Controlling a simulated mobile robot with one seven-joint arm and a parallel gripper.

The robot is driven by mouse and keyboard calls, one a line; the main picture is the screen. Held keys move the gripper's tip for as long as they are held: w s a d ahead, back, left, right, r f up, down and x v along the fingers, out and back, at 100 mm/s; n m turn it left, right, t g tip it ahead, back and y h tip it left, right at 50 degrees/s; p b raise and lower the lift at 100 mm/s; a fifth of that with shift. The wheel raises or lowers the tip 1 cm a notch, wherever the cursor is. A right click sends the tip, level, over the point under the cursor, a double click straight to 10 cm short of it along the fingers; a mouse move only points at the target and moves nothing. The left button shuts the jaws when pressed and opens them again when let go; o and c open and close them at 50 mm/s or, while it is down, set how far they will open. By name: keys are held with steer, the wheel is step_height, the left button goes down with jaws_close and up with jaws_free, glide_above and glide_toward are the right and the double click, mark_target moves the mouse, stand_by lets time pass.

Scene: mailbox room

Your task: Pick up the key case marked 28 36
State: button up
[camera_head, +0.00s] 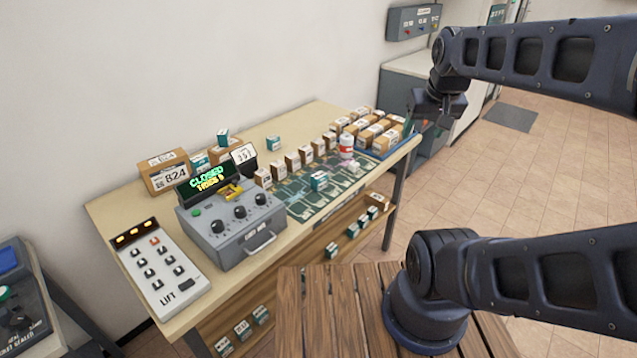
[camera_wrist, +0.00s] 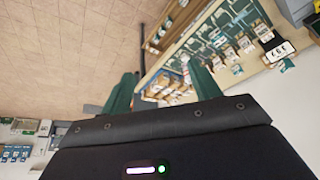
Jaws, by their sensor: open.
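No label reading 28 36 is legible in either view, so I cannot tell which case is the marked one. Small teal-and-white cases are spread about: one on the dark mat (camera_head: 319,181), one at the back of the table (camera_head: 273,142), one near the brown boxes (camera_head: 222,136), and several on the lower shelf (camera_head: 352,230). My gripper (camera_head: 428,122) is raised beyond the table's right end, apart from all the cases. In the wrist view its two green fingers (camera_wrist: 163,72) are spread with nothing between them.
The table (camera_head: 290,128) holds a grey console (camera_head: 232,228) with a CLOSED display, a LIFT panel (camera_head: 162,268), a row of brown boxes (camera_head: 305,155), a red-and-white bottle (camera_head: 346,146) and a blue tray (camera_head: 378,155) of boxes. Tiled floor (camera_head: 560,140) lies open to the right.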

steer(key=n+g+h, duration=0.2)
steer(key=n+h, duration=0.1)
steer(key=n, duration=2.3)
glide_above(318, 175)
steer(key=s+a, duration=0.1)
steer(key=a, duration=0.1)
steer(key=f, duration=2.3)
steer(key=shift+s+d, duration=0.15)
steer(key=shift+d, duration=0.05)
steer(key=shift+a+f, duration=0.1)
steer(key=shift+f, duration=0.15)
steer(key=shift+s+x, duration=0.15)
steer(key=shift+x, duration=2.5)
steer(key=shift+s+x, duration=0.15)
steer(key=shift+x, duration=2.45)
steer(key=shift+a+f, duration=0.1)
